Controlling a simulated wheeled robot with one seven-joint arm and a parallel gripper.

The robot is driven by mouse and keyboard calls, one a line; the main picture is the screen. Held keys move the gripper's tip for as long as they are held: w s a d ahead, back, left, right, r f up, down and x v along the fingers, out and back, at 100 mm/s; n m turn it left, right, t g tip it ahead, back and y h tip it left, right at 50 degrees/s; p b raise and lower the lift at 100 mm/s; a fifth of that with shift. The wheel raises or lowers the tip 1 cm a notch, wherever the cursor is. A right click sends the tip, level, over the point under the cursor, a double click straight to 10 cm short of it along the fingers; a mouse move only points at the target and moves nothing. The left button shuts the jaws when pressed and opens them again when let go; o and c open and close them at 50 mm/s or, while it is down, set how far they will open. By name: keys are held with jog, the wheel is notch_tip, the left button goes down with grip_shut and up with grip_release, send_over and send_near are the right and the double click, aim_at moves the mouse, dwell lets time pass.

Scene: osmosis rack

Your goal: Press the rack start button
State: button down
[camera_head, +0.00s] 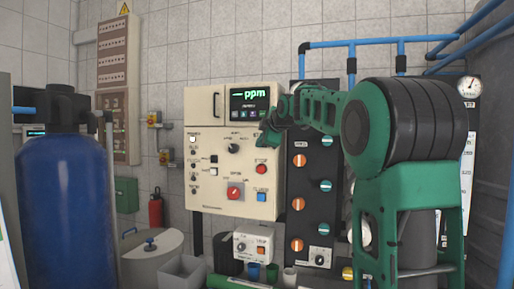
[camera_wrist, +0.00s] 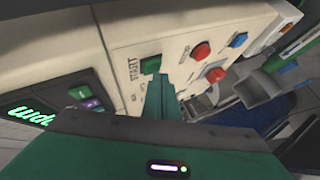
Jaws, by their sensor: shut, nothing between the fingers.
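The cream rack panel (camera_head: 212,197) carries a lit "ppm" display (camera_head: 249,103). In the wrist view a green button (camera_wrist: 150,65) sits beside the word START on the panel. My green gripper (camera_wrist: 160,80) is shut and empty, its fingertips right at the lower edge of that button. I cannot tell whether they touch it. In the head view my gripper (camera_head: 266,136) is in front of the panel's upper right part, below the display, and hides the start button. A red button (camera_head: 261,169) is below it.
A blue button (camera_head: 261,196) and a red selector knob (camera_head: 235,191) are lower on the panel. A black valve board (camera_head: 313,180) stands to the right, behind my arm. A blue tank (camera_head: 68,195) stands at the left. A smaller control box (camera_head: 253,244) is below the panel.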

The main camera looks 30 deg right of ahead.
jog(key=shift+w+d, duration=0.3)
jog(key=shift+d, duration=0.05)
dwell(0.8)
jog(key=shift+a, duration=0.1)
jog(key=shift+s+a, duration=0.55)
jog(key=shift+a, duration=0.05)
jog(key=s+a, duration=0.1)
jog(key=a, duration=0.1)
jog(key=s+a, duration=0.2)
dwell(0.6)
dwell(0.6)
